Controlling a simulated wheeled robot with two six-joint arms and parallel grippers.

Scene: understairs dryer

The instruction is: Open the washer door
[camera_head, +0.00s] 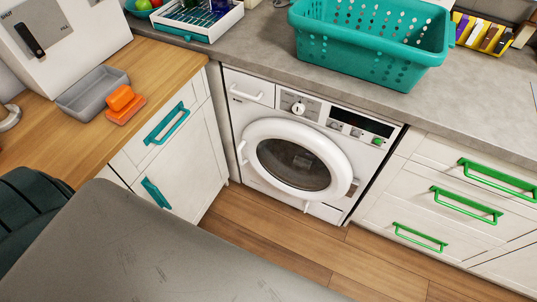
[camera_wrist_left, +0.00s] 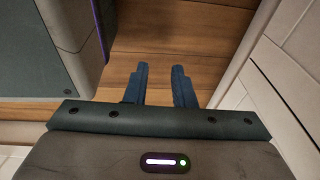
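The washer (camera_head: 255,112) is white and stands under the grey counter. Its round door (camera_head: 247,132) has a wide white ring and dark glass, and it looks shut. A handle-like part (camera_head: 353,188) shows at the door's right edge. My left gripper (camera_wrist_left: 158,68) shows in the left wrist view, with two dark blue fingers apart and nothing between them, above the wooden floor. The washer does not show clearly in that view. Neither gripper shows in the head view, and my right gripper is in no view.
Cabinets with teal handles (camera_head: 167,123) stand left of the washer, and drawers with green handles (camera_head: 466,204) stand right. A teal basket (camera_head: 372,45) sits on the counter above. The wooden floor (camera_head: 290,238) before the washer is clear. A pale panel (camera_wrist_left: 258,92) runs close along the left gripper's right side.

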